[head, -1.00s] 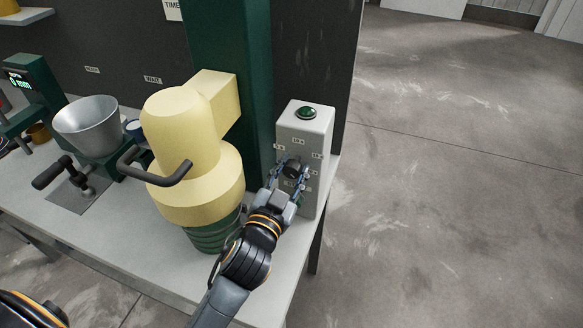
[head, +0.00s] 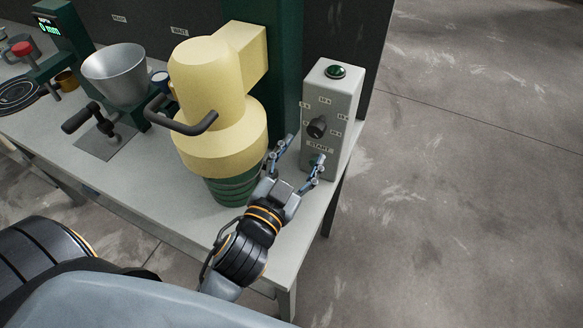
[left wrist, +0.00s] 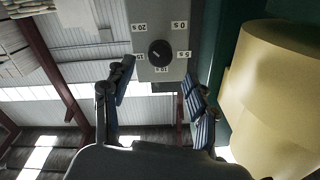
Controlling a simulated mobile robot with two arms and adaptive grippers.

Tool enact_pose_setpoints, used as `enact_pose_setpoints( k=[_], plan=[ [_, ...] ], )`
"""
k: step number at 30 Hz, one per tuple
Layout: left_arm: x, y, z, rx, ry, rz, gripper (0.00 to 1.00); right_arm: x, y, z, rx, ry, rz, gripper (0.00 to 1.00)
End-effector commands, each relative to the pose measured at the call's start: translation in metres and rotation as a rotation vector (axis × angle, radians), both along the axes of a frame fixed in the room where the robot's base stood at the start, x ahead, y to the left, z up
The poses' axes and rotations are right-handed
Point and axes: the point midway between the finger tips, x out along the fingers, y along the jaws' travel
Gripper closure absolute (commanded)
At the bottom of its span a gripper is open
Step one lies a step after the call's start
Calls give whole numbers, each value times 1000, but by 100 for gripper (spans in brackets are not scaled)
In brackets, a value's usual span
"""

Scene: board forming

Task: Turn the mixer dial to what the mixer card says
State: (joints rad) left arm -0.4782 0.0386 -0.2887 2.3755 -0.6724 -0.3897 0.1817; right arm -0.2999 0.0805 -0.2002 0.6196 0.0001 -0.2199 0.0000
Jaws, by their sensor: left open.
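The mixer dial (head: 317,127) is a dark round knob on the front of a grey control box (head: 335,100). It also shows in the left wrist view (left wrist: 160,53), ringed by labels reading 0 S, 5 S, 10 S, 15 and 20 S. I cannot tell surely which label it points at. My left gripper (head: 304,150) is open and empty, its fingers spread in front of and below the dial, apart from it. The cream mixer (head: 208,100) stands left of the box. I cannot make out a mixer card. My right gripper is not in view.
A green button (head: 335,72) tops the box; a START label (head: 319,148) is below the dial. A silver bowl (head: 115,75) and a crank handle (head: 82,117) stand left on the grey table (head: 165,200). Open floor lies right of the table.

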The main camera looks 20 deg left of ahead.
Motion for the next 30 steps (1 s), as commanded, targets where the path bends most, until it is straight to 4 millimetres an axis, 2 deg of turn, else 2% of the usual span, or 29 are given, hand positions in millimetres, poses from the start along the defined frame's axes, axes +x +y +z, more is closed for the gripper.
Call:
enact_pose_setpoints(
  k=[3, 10, 30],
  plan=[
    [-20, 1, -1, -1, 4, 3, 42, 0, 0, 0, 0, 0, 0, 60],
    [-40, 2, 0, 0, 2, 2, 42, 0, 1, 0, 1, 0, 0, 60],
    [-43, 2, 0, 1, 0, 1, 42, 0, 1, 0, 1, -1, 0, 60]
  ],
)
